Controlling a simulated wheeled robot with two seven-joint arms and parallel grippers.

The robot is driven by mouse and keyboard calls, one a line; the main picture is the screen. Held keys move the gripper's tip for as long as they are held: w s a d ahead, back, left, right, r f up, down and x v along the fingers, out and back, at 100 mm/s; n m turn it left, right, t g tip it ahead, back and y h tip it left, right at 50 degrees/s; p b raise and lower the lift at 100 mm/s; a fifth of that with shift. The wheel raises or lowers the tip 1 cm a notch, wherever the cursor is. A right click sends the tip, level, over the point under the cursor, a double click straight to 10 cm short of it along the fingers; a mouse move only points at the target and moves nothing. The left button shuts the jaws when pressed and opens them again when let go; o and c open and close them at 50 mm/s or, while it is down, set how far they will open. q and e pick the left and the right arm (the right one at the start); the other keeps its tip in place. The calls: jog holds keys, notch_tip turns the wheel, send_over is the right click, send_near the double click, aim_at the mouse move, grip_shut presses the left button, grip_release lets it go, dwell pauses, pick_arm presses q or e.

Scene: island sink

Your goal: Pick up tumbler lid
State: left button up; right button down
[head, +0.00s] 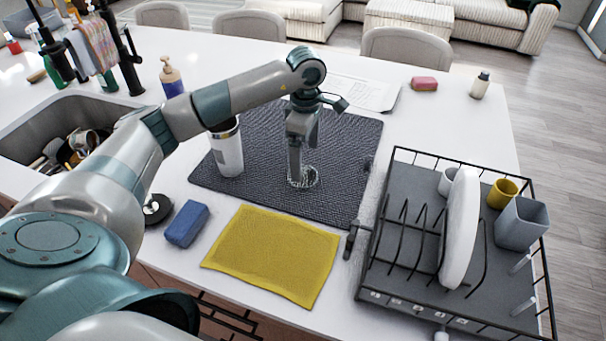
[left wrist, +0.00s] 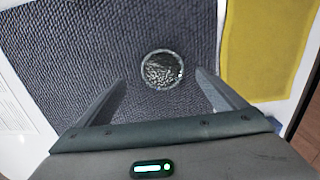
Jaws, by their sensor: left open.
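The tumbler lid (head: 304,177) is a small round clear disc lying on the dark drying mat (head: 343,150). It also shows in the left wrist view (left wrist: 162,69), just beyond and between my fingertips. My left gripper (head: 296,178) points down over the lid in the head view, and its fingers hide part of it. In the left wrist view the left gripper (left wrist: 160,84) has its two fingers wide apart with nothing between them. The white tumbler (head: 227,148) stands upright on the mat, left of the gripper. My right gripper is not in view.
A yellow cloth (head: 272,256) and a blue sponge (head: 187,223) lie in front of the mat. A black dish rack (head: 397,245) with a white plate (head: 461,228) and cups stands at the right. The sink (head: 64,108) is at the left.

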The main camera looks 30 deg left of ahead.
aim_at(303, 171)
pick_arm(q)
jog(key=shift+s+a+f+p, duration=0.1)
jog(key=shift+s+f+p, duration=0.15)
jog(key=shift+f+p, duration=1.45)
jog(key=shift+f, duration=0.95)
jog(key=c, duration=1.1)
